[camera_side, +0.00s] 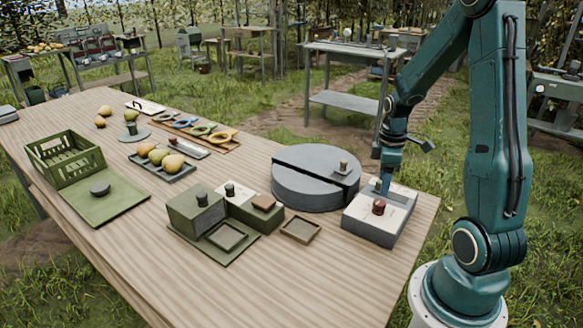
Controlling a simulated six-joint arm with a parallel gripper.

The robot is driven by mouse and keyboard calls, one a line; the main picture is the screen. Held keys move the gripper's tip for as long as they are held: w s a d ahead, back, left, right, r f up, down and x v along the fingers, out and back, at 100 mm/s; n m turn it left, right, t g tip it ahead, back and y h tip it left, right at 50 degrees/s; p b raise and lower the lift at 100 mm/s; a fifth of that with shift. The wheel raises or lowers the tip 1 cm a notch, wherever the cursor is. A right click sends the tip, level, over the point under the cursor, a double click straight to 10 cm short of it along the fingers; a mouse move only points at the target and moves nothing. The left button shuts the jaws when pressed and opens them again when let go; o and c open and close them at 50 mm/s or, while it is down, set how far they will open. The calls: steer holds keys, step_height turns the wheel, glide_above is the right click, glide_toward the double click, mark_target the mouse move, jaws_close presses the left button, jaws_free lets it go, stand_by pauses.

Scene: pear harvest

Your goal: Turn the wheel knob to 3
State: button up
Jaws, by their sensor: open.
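A low grey box (377,232) with a pale top stands at the right end of the table. A dark red round knob (379,207) sits on its front part. My gripper (383,187) points down over the back part of this box, behind the red knob. It is open, but its fingers are small and I cannot tell whether they surround anything. Number marks are too small to read.
Left of the wheel stand green blocks (196,212) with dark knobs and a small brown tray (301,229). Farther left are a tray of pears (165,160), a green crate (67,160) and coloured rings (200,129). The table's front right is clear.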

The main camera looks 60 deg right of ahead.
mark_target(380, 202)
steer(key=shift+f, duration=3.25)
steer(key=shift+c, duration=0.3)
steer(key=c, duration=0.9)
